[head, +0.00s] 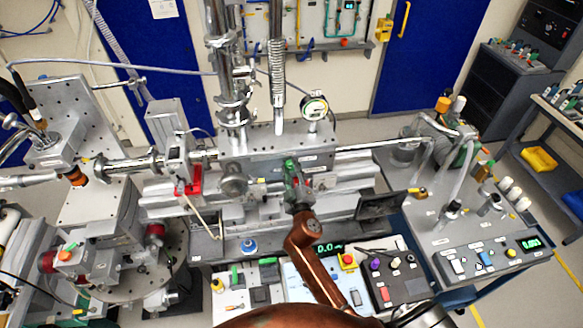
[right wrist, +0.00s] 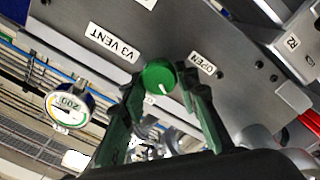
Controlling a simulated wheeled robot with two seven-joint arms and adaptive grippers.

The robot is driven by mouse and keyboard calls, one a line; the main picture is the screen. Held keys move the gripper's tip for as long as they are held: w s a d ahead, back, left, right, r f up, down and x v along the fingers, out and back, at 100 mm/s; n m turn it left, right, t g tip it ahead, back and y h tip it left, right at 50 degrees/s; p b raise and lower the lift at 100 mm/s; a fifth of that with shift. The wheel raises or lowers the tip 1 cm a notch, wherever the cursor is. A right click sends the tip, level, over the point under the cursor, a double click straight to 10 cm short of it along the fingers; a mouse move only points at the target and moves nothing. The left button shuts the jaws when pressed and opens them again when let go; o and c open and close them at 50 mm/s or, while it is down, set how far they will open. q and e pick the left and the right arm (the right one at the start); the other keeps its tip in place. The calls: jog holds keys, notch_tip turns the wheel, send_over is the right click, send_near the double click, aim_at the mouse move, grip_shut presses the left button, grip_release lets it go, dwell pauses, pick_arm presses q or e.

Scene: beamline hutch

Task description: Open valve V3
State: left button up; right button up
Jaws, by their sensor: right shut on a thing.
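The V3 valve knob (right wrist: 156,74) is round and green with a short white pointer line. It sits on a grey panel between a "V3 VENT" label (right wrist: 113,43) and an "OPEN" label (right wrist: 201,64). In the right wrist view the pointer is at the knob's lower part, not toward "OPEN". My right gripper (right wrist: 161,82) has its dark green fingers on either side of the knob and is shut on it. My left gripper is not in view.
A round pressure gauge (head: 315,107) stands above the bench, right of my gripper. A dark screen (head: 381,205) juts out to the right. Control boxes with a lit display (head: 328,248) lie in front, under my right arm. A red bracket (head: 190,182) is left.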

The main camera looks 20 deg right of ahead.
jog(key=n+p, duration=0.1)
jog(key=n, duration=0.5)
jog(key=n+p, duration=0.2)
jog(key=n, duration=0.3)
jog(key=shift+n, duration=0.3)
dwell(0.4)
jog(key=o, duration=1.1)
jog(key=shift+w+f, duration=0.1)
jog(key=shift+f, duration=0.05)
jog(key=shift+o, duration=0.2)
jog(key=v, duration=1.2)
